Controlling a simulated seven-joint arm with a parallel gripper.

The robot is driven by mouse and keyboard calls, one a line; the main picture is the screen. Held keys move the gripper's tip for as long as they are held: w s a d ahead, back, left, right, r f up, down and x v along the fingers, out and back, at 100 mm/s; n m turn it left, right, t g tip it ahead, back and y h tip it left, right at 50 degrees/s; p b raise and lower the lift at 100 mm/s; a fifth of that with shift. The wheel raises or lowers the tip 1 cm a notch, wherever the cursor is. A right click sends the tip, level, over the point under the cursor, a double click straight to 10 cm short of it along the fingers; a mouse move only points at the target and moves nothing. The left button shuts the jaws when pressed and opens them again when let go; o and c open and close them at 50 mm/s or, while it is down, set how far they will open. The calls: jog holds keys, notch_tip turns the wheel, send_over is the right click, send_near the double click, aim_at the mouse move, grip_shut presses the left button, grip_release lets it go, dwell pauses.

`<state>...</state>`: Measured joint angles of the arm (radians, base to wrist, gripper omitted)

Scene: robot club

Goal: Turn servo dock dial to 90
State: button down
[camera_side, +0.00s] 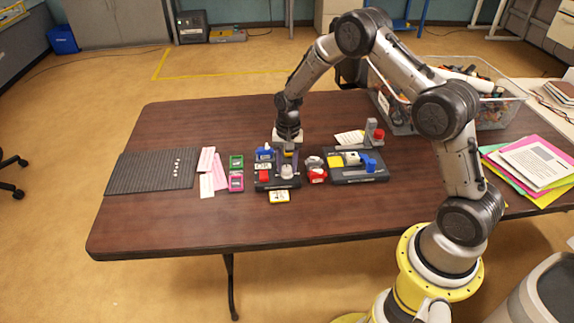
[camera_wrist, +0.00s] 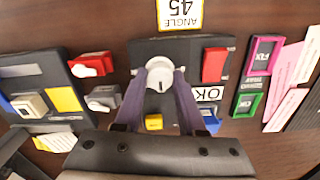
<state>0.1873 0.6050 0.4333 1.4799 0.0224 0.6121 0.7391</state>
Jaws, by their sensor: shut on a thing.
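The servo dock (camera_wrist: 145,48) is a dark plate with a round light-grey dial (camera_wrist: 160,75). In the side view the dock (camera_side: 262,186) stands mid-table, with the dial (camera_side: 287,171) near its front. My gripper (camera_wrist: 162,78) reaches over the dock from the back, its two purple-grey fingers closed on opposite sides of the dial. A small dark mark shows on the dial's lower part in the wrist view. A yellow-edged card (camera_wrist: 180,13) beside the dock reads "ANGLE 45" upside down; it lies at the dock's front in the side view (camera_side: 278,196).
Pink and green tags (camera_side: 236,161) lie left.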

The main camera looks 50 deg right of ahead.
aim_at(288, 168)
jog(key=shift+r, duration=0.1)
jog(key=c, duration=0.5)
grip_release()
notch_tip(288, 168, up, 14)
jog(key=shift+s, duration=0.1)
